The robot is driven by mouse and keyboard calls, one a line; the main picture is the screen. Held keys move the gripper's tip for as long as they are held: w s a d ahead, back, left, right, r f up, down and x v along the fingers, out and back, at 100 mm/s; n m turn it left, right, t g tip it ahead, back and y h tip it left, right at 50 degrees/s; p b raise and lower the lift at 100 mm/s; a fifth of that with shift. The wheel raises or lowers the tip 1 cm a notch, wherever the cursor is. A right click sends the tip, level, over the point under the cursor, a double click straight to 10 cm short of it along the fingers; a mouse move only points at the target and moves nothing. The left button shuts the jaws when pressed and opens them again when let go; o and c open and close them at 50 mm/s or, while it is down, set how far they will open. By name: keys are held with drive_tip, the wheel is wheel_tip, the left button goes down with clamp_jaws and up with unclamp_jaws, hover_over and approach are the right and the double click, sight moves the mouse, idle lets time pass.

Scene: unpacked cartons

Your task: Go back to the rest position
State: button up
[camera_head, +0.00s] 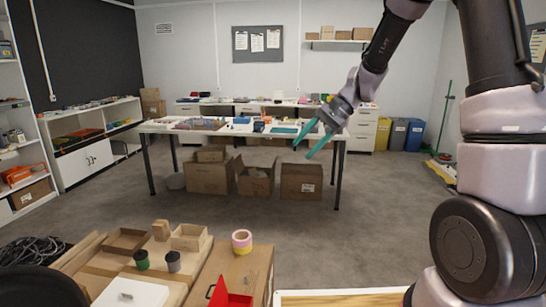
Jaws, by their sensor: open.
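My gripper (313,139) has two teal fingers and hangs at the end of my arm, right of the middle of the view. Its fingers are spread apart, with nothing between them. It points down and to the left. In the picture it overlaps the right end of the long white table (160,128), which stands farther back in the room. My arm comes down to it from the upper right.
Near front left, cartons (236,270) bear wooden trays, a tape roll (242,241), a green-lidded jar (142,260) and a red item (230,294). Open cartons (301,183) stand under the far table. Shelves (85,160) line the left. The grey floor (340,240) between is clear.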

drive_tip(key=s+d+r+n+t+h, duration=0.1)
drive_tip(key=s+d+r+t+h, duration=0.2)
drive_tip(key=s+d+r, duration=0.4)
drive_tip(key=s+d+r+n+t+h, duration=0.2)
drive_tip(key=s+d+r, duration=0.6)
drive_tip(key=s, duration=0.5)
drive_tip(key=shift+s+r+t+h, duration=0.2)
drive_tip(key=shift+t+h, duration=0.4)
drive_tip(key=shift+t, duration=0.6)
